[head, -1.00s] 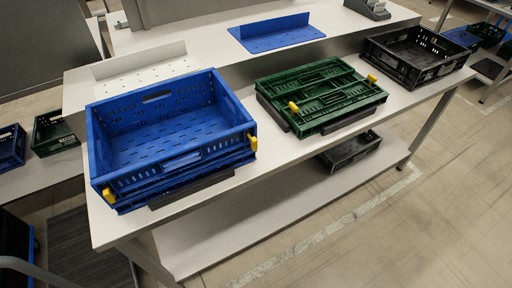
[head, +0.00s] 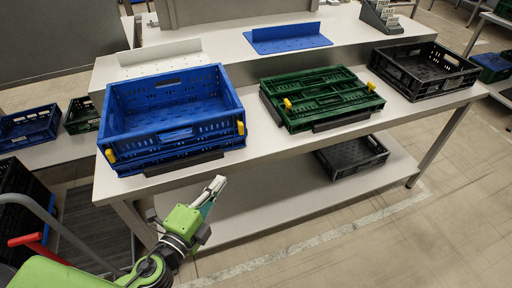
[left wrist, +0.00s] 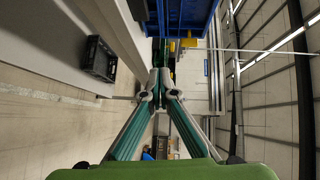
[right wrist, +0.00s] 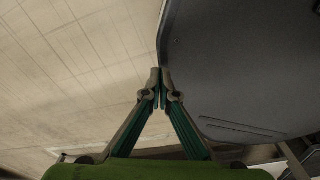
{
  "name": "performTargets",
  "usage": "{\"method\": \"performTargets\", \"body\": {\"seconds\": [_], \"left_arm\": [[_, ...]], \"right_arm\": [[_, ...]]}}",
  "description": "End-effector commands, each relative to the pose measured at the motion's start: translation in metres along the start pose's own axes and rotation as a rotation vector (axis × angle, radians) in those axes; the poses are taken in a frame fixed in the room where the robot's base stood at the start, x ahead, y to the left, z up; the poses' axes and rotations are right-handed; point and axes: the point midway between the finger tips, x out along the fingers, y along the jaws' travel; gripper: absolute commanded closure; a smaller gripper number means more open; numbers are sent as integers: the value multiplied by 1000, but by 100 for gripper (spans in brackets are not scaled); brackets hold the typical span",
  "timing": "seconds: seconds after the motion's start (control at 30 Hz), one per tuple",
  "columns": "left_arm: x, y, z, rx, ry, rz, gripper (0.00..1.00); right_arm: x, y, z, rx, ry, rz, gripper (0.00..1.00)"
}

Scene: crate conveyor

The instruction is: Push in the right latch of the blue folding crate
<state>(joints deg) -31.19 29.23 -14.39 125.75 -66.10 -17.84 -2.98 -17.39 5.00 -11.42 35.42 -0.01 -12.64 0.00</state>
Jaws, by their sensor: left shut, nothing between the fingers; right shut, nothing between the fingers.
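The blue folding crate (head: 172,138) stands on the near table at the left, walls raised. Its right latch (head: 240,128) is a yellow tab at the front right corner; the left latch (head: 110,156) is at the front left corner. My left gripper (head: 218,182) is shut and empty, in front of the table and below the crate's right end, apart from it. In the left wrist view the shut fingers (left wrist: 159,84) show below the blue crate (left wrist: 196,14) and one yellow latch (left wrist: 189,42). My right gripper (right wrist: 160,80) is shut and empty, away from the crate.
A folded green crate (head: 320,98) and a black crate (head: 424,68) stand to the right on the same table (head: 262,147). Another black crate (head: 352,156) sits on the lower shelf. A blue panel (head: 287,38) lies on the rear table.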

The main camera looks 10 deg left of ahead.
Motion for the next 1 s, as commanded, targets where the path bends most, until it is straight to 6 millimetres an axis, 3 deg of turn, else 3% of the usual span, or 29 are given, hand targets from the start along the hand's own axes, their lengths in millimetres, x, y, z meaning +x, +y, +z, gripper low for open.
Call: {"method": "performTargets", "body": {"seconds": [0.03, 0.1, 0.2, 0.47, 0.87, 1.0], "left_arm": [[-4, -21, -8, 26, 18, -38, 100], [-7, -39, -15, 50, 33, -72, 100], [-7, -51, -19, 66, 41, -94, 100], [21, -58, -20, 67, 41, -97, 100], [94, -64, -24, 65, 40, -96, 100], [108, -63, -6, 67, 39, -93, 100]], "right_arm": [[0, 0, -1, 0, 1, -1, 100], [0, -1, -1, 1, 1, -1, 100], [-1, -3, -2, 2, 2, -3, 100], [-18, -13, -12, 7, 13, -15, 100], [-44, -5, -12, 3, 12, -7, 100], [-46, -3, -11, 2, 10, -5, 100]]}}
